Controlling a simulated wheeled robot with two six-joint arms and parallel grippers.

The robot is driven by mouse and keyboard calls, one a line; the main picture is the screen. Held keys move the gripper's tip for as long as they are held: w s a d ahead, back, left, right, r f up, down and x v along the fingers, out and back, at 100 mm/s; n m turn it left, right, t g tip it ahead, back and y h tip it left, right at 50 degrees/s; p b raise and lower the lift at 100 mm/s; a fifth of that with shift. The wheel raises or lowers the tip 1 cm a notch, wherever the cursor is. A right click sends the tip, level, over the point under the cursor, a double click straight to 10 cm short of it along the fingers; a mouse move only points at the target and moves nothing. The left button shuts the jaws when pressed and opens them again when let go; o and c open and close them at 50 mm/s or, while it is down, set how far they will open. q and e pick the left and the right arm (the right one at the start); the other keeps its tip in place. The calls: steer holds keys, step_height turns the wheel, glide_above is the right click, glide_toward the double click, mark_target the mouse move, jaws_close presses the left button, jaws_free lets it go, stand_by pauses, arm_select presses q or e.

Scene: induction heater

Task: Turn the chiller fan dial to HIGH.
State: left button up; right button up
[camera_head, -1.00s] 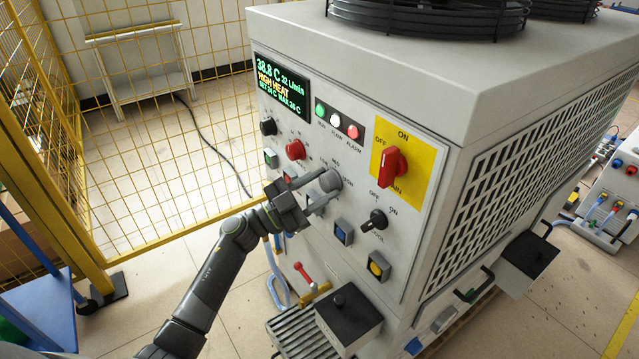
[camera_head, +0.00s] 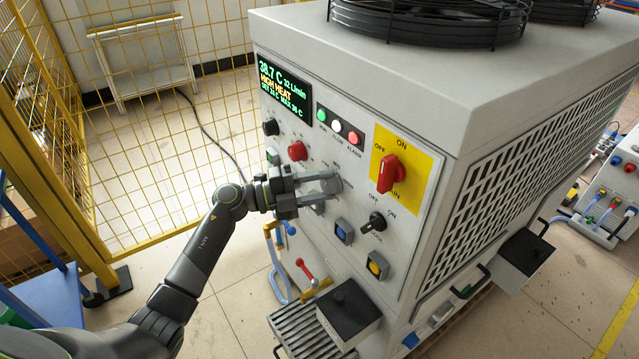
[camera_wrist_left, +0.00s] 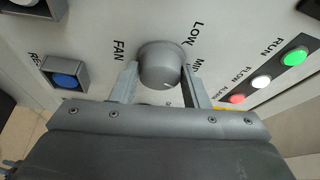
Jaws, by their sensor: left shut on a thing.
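The grey round fan dial (camera_head: 329,182) is on the front panel of the white chiller (camera_head: 420,60). It also shows in the left wrist view (camera_wrist_left: 160,62), beside the printed words FAN, LOW and MID; a further label below it is mostly covered. A small white mark shows on the dial's lower right in that view, on the side away from LOW. My left gripper (camera_head: 318,188) is shut on the dial, with one finger on each side (camera_wrist_left: 158,82). My right gripper is not in view.
The red main switch (camera_head: 390,173) on its yellow plate and a black keyed switch (camera_head: 373,222) are right of the dial. A blue button (camera_head: 343,231) is below it. The display (camera_head: 284,89) reads HIGH HEAT. Yellow mesh fencing (camera_head: 150,130) stands at left.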

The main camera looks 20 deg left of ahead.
arm_select(q)
steer(key=m, duration=0.1)
steer(key=m+y+p, duration=0.1)
steer(key=m, duration=0.1)
steer(key=shift+r+m+g, duration=0.3)
steer(key=shift+r, duration=0.1)
steer(key=shift+m+y, duration=0.5)
steer(key=shift+m, duration=0.4)
steer(key=shift+d+m+y+p, duration=0.1)
steer(key=shift+m+y+p, duration=0.25)
steer(key=shift+m, duration=0.25)
steer(key=o, duration=0.7)
steer(key=shift+o, duration=1.2)
steer(key=shift+w+d+f, duration=0.1)
steer(key=shift+f, duration=0.05)
